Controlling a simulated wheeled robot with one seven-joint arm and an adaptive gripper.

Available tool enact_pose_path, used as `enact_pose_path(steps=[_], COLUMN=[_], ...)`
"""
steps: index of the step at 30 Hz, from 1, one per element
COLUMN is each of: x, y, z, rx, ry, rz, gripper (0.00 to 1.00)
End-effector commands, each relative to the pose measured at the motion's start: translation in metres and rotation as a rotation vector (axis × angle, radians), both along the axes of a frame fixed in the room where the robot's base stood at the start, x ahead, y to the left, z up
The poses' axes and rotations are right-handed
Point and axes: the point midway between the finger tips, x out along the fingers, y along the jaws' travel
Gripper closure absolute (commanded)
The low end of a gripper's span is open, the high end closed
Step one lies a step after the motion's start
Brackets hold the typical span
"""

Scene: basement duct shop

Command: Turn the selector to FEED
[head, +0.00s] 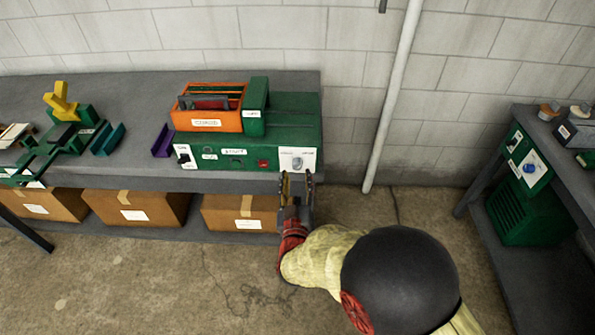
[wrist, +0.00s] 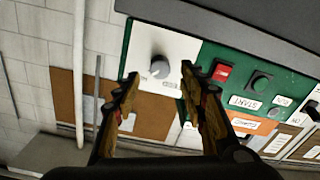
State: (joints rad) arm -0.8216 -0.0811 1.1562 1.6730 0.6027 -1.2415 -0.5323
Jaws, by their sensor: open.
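A grey selector knob (head: 298,162) sits on a white plate at the right end of the front of a green machine (head: 285,130). The wrist view shows the knob (wrist: 159,67) close up, with a pointer mark on it. The small lettering around it is too blurred to read, so I cannot tell which position it points to. My gripper (head: 297,178) is open in front of the plate. In the wrist view its two fingers stand either side of the knob, with gaps between; whether they touch it cannot be told.
An orange toolbox (head: 208,108) stands on the machine. Cardboard boxes (head: 240,213) are under the bench. Another panel with a blue knob (head: 529,168) is at right. A pipe (head: 392,95) runs up the wall.

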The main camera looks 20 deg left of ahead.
Motion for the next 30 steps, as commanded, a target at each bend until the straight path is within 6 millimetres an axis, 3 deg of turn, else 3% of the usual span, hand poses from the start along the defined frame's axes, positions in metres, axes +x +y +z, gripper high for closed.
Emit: enact_pose_path(steps=[3,9,19,30], x=[0.018,0.036,0.039,0.039], y=[0.004,0.009,0.010,0.010], z=[-0.001,-0.001,0.000,0.000], rx=[0.000,0.000,0.000,0.000], ry=[-0.001,0.000,0.000,0.000], rz=[-0.002,0.000,0.001,0.001], gripper=[0.58,0.58,0.58,0.79])
